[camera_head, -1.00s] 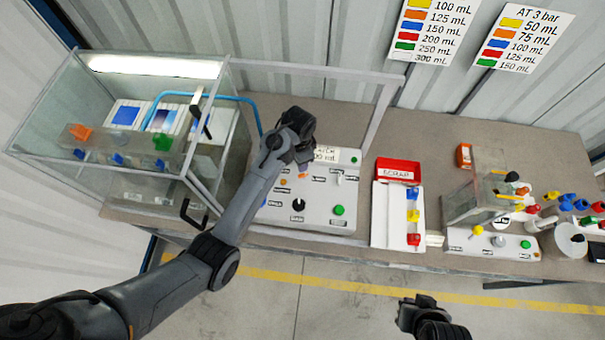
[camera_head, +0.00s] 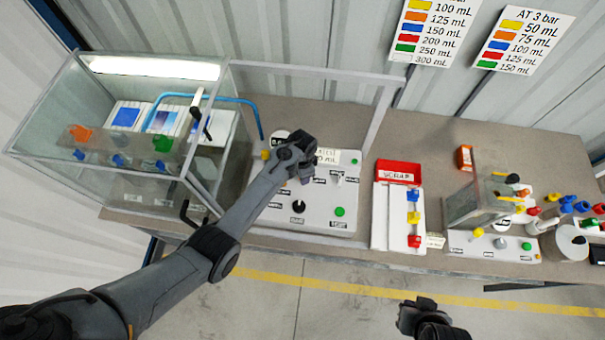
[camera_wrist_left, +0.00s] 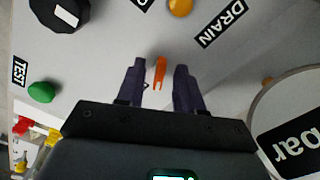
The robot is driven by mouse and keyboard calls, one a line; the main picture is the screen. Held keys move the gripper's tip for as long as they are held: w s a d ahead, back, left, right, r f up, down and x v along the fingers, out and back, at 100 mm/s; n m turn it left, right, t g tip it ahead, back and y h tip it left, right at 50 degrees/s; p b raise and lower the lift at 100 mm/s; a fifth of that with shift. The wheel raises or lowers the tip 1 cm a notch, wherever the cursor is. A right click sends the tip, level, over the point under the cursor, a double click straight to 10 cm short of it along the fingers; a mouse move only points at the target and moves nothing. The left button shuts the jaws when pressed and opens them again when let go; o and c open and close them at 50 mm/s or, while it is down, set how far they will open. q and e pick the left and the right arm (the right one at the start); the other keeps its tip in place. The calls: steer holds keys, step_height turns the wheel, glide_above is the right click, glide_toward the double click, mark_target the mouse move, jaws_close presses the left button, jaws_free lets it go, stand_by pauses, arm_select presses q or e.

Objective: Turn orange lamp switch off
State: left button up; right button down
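A small orange toggle switch (camera_wrist_left: 160,72) stands on the grey control panel in the left wrist view. My left gripper (camera_wrist_left: 160,80) is open, with one finger on each side of the orange switch and gaps visible between them. A round orange lamp (camera_wrist_left: 180,7) is at the top edge, near the DRAIN label. In the head view my left gripper (camera_head: 306,178) is over the control panel (camera_head: 322,218) and hides the switch. My right gripper (camera_head: 410,312) is low in front of the table, far from the panel; its fingers are unclear.
A black knob (camera_head: 298,206) and a green button (camera_head: 340,211) are on the panel. A round gauge (camera_wrist_left: 300,130) is beside the left fingers. A grey frame (camera_head: 378,120) rises behind the panel.

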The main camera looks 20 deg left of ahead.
arm_select(q)
steer(key=shift+f, duration=0.15)
jaws_close()
